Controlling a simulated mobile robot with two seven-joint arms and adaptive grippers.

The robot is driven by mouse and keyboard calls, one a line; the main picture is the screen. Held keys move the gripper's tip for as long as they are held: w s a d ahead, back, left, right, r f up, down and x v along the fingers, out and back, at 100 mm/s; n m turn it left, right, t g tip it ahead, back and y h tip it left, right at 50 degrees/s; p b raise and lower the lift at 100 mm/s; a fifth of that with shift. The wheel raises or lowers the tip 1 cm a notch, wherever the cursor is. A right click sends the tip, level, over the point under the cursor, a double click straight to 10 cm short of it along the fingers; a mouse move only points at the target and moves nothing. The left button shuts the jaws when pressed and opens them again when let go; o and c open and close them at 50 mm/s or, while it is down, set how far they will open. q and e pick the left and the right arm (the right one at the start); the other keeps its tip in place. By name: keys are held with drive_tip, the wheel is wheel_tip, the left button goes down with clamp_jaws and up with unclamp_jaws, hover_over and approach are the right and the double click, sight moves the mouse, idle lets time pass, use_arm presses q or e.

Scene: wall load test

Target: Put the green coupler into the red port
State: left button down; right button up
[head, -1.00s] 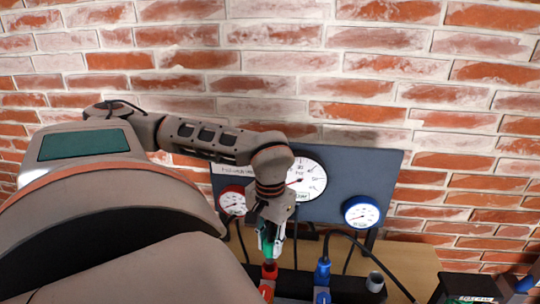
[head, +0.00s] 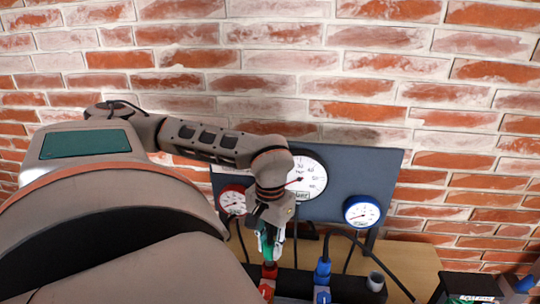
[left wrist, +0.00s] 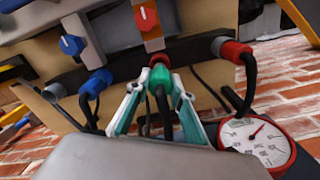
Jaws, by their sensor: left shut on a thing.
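My left gripper (head: 268,243) points down in front of the gauge panel and is shut on the green coupler (head: 267,256). The fingers and coupler hide the joint, so I cannot tell whether the coupler is seated. My right gripper is not in view.
A blue plug (head: 322,272) with a black cable stands right of the red port. A grey cup-like part (head: 375,281) is further right. A red plug (left wrist: 233,51) with a cable is beside the coupler in the left wrist view. The gauge panel (head: 345,170) stands behind.

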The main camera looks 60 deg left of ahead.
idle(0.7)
use_arm(q)
drive_tip(key=shift+f, duration=0.4)
drive_tip(key=shift+f, duration=0.3)
drive_tip(key=shift+f+b, duration=0.35)
drive_tip(key=shift+b, duration=0.05)
drive_tip(key=shift+f, duration=0.65)
idle(0.5)
drive_tip(key=shift+f+b, duration=0.25)
drive_tip(key=shift+b, duration=0.1)
drive_tip(key=shift+f, duration=0.1)
idle(0.4)
